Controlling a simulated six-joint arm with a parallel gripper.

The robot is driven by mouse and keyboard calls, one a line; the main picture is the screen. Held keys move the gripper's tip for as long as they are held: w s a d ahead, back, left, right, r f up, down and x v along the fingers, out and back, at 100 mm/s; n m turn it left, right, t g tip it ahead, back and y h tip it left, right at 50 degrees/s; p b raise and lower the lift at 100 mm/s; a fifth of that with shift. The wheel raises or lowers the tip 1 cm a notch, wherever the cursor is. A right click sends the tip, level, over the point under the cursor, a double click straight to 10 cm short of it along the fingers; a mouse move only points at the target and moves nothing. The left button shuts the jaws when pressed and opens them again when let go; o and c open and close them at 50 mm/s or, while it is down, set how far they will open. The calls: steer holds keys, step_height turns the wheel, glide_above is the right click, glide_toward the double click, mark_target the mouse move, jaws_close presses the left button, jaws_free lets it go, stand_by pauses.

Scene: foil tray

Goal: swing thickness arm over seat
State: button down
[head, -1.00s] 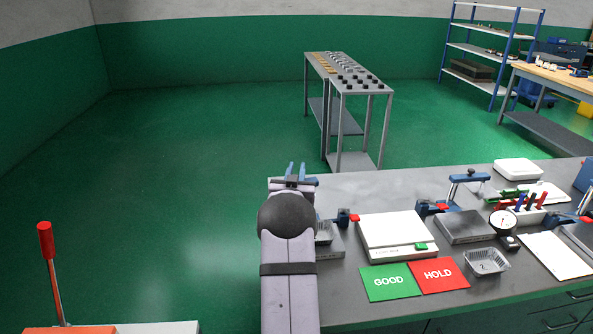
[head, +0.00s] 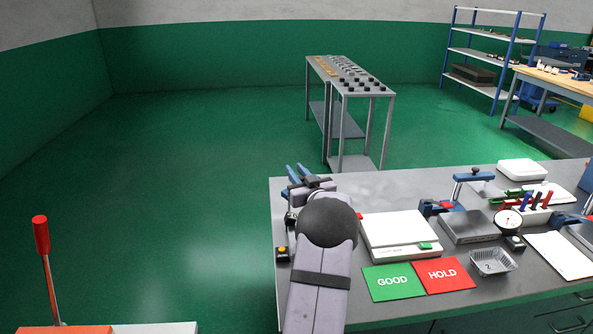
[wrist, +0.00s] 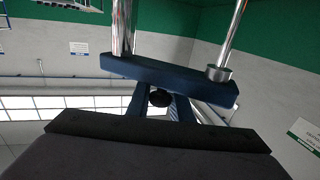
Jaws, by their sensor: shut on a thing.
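The thickness arm shows in the wrist view as a dark blue bar (wrist: 165,78). A thick chrome post stands at its left and a thinner chrome rod with a collar at its right. My gripper (wrist: 162,105) has its blue fingers just below the bar, with a dark round knob between them. It is shut on the thickness arm; the exact contact is hard to see. In the head view my gripper (head: 297,173) is at the bench's far left corner, its fingers pointing up and left. The seat is hidden behind my arm.
A white scale (head: 400,232) stands right of my arm, with GOOD (head: 391,282) and HOLD (head: 443,275) cards in front. A foil tray (head: 493,262) sits near the front. A button box (head: 283,254) is at the left edge. Another blue-armed fixture (head: 470,225) stands further right.

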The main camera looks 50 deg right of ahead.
steer(key=shift+s+a+n+t+y+p, duration=0.25)
steer(key=shift+n+t+y+p, duration=0.15)
steer(key=shift+n+y, duration=0.55)
steer(key=shift+s+a+n+t+y+p, duration=0.15)
steer(key=shift+s+n+t+y+p, duration=0.35)
steer(key=shift+y, duration=0.8)
steer(key=shift+s+a+n+t+y+p, duration=0.1)
steer(key=shift+a+n+t+y+p, duration=0.2)
steer(key=shift+n+y, duration=0.7)
steer(key=shift+y, duration=0.35)
steer(key=c, duration=1.6)
jaws_free()
steer(key=shift+s, duration=0.45)
steer(key=shift+s+a+b, duration=0.2)
steer(key=shift+s+b, duration=0.35)
steer(key=shift+s, duration=1.05)
steer(key=shift+s+a+b, duration=0.2)
steer(key=shift+s+b, duration=0.35)
steer(key=shift+s, duration=1)
